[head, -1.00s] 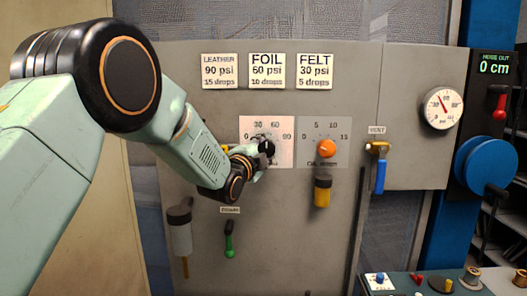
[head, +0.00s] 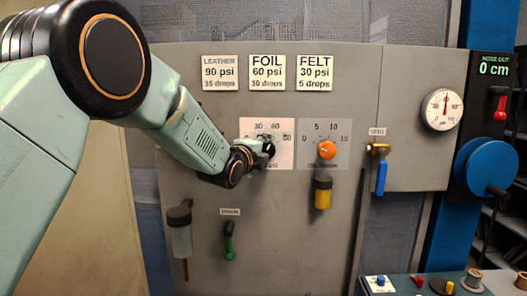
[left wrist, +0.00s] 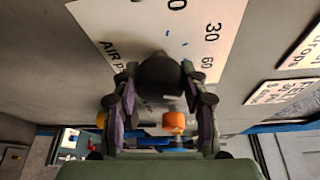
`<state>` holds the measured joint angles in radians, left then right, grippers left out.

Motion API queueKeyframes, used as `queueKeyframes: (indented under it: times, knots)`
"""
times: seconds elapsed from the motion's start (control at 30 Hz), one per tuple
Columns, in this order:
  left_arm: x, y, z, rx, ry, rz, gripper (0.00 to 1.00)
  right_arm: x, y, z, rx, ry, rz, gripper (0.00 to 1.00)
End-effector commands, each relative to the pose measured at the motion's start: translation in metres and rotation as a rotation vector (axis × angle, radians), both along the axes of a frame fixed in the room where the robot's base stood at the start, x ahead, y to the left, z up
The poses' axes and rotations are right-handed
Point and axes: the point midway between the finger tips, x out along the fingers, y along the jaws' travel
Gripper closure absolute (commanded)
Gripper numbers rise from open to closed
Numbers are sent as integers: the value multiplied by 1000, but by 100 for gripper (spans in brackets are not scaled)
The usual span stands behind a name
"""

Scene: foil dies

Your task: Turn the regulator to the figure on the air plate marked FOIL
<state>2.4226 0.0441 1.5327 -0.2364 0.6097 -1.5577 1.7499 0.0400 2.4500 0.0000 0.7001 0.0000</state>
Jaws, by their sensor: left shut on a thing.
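The plate marked FOIL (head: 267,73) reads 60 psi and 10 drops. The regulator's black knob (head: 269,148) sits on a white air scale (head: 285,161) with figures such as 30 and 60. My left gripper (head: 262,153) is shut on this knob and partly hides it and the scale. In the left wrist view the dark knob (left wrist: 160,70) lies between the two fingers of my left gripper (left wrist: 160,85). Its pointer cannot be made out. The round gauge (head: 442,110) has a red needle standing about upright. My right gripper is not in view.
The LEATHER plate (head: 221,73) and the FELT plate (head: 314,73) flank the FOIL plate. An orange oil knob (head: 327,150) is close right of my gripper. A blue-handled vent valve (head: 380,175) and a green drain lever (head: 229,240) are on the panel.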

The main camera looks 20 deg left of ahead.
Motion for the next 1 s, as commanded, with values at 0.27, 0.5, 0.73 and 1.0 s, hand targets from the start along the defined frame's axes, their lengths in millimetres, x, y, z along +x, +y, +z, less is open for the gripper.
queueKeyframes:
  times: [0.27, 0.5, 0.73, 1.0]
  knots:
    - [-1, -3, -4, 6, 7, -6, 52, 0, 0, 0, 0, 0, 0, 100]
    - [-1, -1, -3, 2, 6, -2, 33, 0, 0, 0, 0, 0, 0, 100]
    - [0, -1, -2, 0, 5, -1, 33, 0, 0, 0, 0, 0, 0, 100]
    - [-16, 1, 0, 0, 5, 0, 33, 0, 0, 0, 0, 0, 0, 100]
